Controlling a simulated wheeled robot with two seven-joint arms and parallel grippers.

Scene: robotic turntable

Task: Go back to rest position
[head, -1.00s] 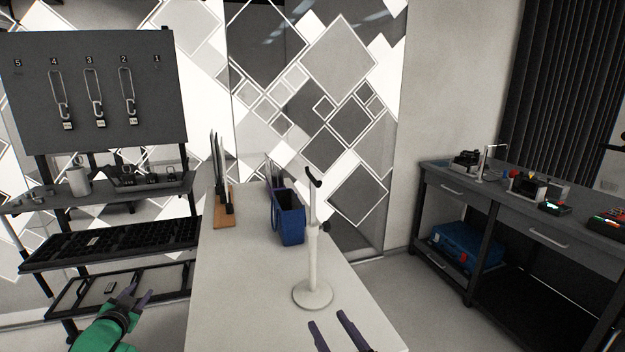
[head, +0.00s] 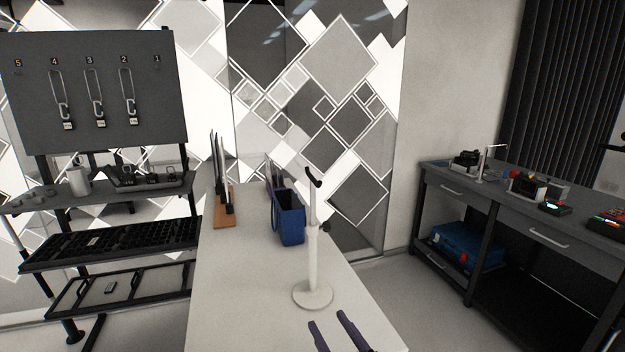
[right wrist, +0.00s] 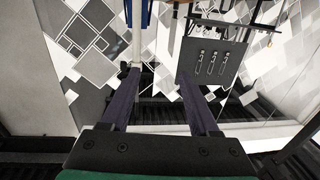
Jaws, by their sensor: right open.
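My right gripper (head: 331,332) shows at the bottom of the head view, with two dark purple fingers apart and nothing between them. It is near the front right edge of the white table (head: 235,310), in front of the white stand's round base. In the right wrist view the fingers (right wrist: 155,95) are also spread and empty. My left gripper is not in the head view.
A white stand (head: 312,265) with a dark hook rises from the table. Behind it are a blue bin (head: 291,222) and a wooden rack (head: 225,212). A shelf unit with a pegboard (head: 95,90) stands left. A dark workbench (head: 500,195) stands right. The table's front left is clear.

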